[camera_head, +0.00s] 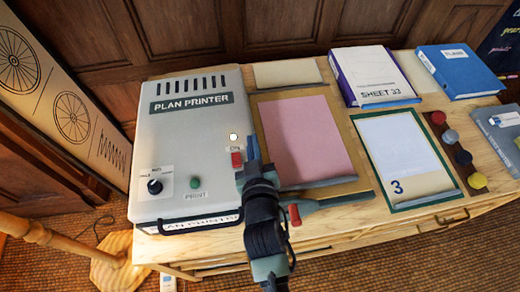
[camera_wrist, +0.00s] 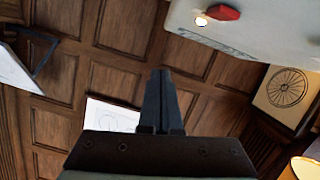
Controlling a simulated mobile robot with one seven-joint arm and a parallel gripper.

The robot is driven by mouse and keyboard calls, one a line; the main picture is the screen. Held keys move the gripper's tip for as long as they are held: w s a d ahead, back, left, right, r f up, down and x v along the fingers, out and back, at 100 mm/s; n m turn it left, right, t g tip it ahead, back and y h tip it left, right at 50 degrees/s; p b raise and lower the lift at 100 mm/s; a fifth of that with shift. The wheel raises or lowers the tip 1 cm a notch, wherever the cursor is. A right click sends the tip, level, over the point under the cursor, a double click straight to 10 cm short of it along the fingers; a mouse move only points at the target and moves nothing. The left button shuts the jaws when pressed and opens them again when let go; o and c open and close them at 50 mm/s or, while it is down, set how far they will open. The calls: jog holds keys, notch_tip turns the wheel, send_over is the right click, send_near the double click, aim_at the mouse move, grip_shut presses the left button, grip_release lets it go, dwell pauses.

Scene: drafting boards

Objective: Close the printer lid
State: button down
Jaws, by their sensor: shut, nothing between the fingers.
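The printer (camera_head: 205,135) is a grey box marked PLAN PRINTER on the left of the wooden desk. Its top panel lies flat, with vents, a dial (camera_head: 155,186), a green PRINT button (camera_head: 195,182) and a red switch (camera_head: 237,159) beside a small lit lamp. A dark handle (camera_head: 200,219) runs along its front edge. I see no raised lid and cannot tell whether a gap is left. My gripper (camera_head: 251,150) is shut and empty at the printer's right edge, close to the red switch. In the wrist view, the gripper (camera_wrist: 161,78) points away from the printer (camera_wrist: 265,35).
Right of the printer lie a pink sheet on a board (camera_head: 305,137), a board marked 3 (camera_head: 400,155), a SHEET 33 box (camera_head: 372,77) and a blue binder (camera_head: 458,70). A red-and-grey object (camera_head: 332,204) lies near the front edge. Wood panelling stands behind.

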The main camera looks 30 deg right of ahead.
jog(key=b+v, duration=0.1)
jog(key=v, duration=0.7)
jog(key=shift+s, duration=0.3)
jog(key=shift+d+f, duration=0.1)
jog(key=shift+f, duration=0.05)
